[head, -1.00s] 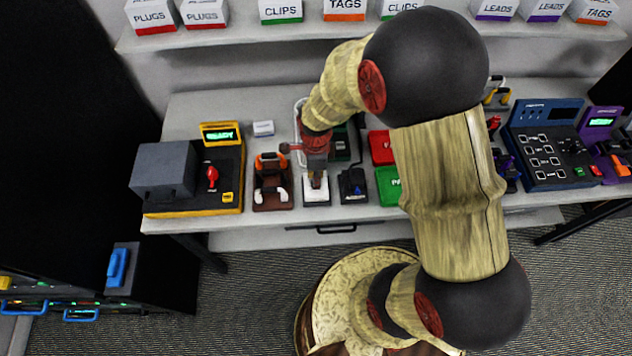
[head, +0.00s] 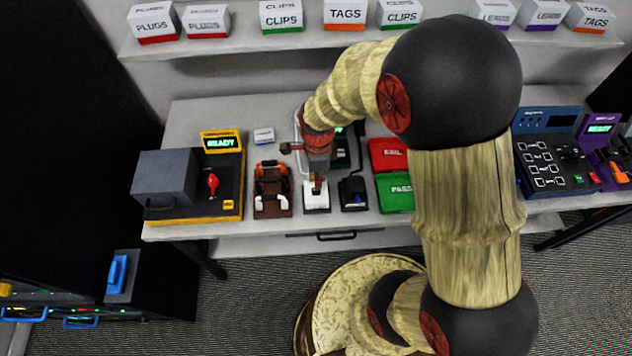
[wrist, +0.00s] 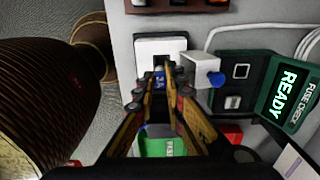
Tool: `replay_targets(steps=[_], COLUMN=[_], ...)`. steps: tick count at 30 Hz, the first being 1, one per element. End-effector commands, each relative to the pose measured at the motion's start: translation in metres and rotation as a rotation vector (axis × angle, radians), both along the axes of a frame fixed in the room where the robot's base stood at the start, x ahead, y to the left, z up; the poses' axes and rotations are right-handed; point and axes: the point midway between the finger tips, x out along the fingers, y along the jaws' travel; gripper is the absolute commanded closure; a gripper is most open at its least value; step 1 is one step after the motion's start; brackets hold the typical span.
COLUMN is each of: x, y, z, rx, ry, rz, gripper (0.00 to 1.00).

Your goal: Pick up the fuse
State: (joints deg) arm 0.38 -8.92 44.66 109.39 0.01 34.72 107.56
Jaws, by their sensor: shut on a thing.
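My gripper (wrist: 160,72) is shut, its fingertips closed on a small blue piece, the fuse (wrist: 158,76), which is mostly hidden between the fingers. The fingertips are just over the edge of a white square base (wrist: 150,45) with a dark slot. In the head view my gripper (head: 317,186) is above the same white base (head: 316,204). I cannot tell whether the fuse is clear of the base. A white block with a blue round knob (wrist: 205,72) is right beside the fingers in the wrist view.
A fuse checker reading READY (wrist: 285,92) stands behind. A brown holder (head: 272,208) is on the left, a black holder (head: 353,195) close on the right, then the green PASS bin (head: 396,193) and red FAIL bin (head: 388,154). A yellow-edged machine (head: 195,185) is farther left.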

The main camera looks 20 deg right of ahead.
Motion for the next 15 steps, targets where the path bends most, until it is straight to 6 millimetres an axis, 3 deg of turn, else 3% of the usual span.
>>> replay_targets(steps=[7, 15], x=[-0.042, -0.096], y=[-0.019, -0.043], z=[0.057, 0.079], rx=[0.000, 0.000], ry=[-0.003, 0.000], rz=[-0.004, -0.005], gripper=[1.00, 1.00])
